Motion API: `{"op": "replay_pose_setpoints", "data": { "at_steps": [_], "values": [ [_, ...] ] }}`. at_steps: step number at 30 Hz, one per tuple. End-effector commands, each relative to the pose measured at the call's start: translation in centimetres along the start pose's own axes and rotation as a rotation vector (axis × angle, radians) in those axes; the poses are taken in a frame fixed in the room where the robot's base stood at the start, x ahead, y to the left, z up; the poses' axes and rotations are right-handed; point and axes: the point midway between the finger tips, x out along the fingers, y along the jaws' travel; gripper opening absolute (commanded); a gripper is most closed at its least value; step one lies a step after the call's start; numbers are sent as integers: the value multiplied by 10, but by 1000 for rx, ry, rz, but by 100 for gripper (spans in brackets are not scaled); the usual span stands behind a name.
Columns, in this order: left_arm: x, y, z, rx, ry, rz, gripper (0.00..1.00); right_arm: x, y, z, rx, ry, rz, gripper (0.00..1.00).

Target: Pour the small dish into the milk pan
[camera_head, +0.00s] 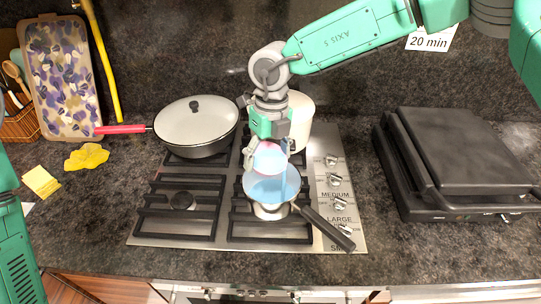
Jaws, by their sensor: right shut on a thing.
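The milk pan (290,187) sits on the front right burner of the gas stove, with a pale blue inside and a dark handle pointing to the lower right. My right gripper (268,146) comes down from above and is shut on the small dish (268,160). The dish looks pale blue and pinkish, and is held tilted just above the back part of the milk pan. Its contents cannot be made out. My left arm shows at the left edge; its gripper is out of view.
A lidded pan (197,124) with a red handle stands on the back left burner. A white pot (302,120) stands behind my right gripper. A black grill (455,160) is at the right. A yellow cloth (87,157) and sticky notes (41,181) lie at left. The front left burner is free.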

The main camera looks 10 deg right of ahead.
Motion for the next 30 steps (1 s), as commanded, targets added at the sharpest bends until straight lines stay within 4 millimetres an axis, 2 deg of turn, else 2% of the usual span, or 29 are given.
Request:
{"op": "replay_pose_setpoints", "data": {
  "at_steps": [5, 11, 22, 30],
  "values": [
    [0, 0, 0, -1, 0, 0, 41, -1, -3, -1, 0, -10, 7, 40],
    [-1, 0, 0, -1, 0, 0, 41, -5, -1, -4, -13, -111, 46, 40],
    [-1, 0, 0, 0, 0, 0, 41, -4, 3, -1, -14, -114, 44, 40],
    [12, 0, 1, -1, 0, 0, 41, -7, 15, 0, -27, -198, 68, 40]
  ]
}}
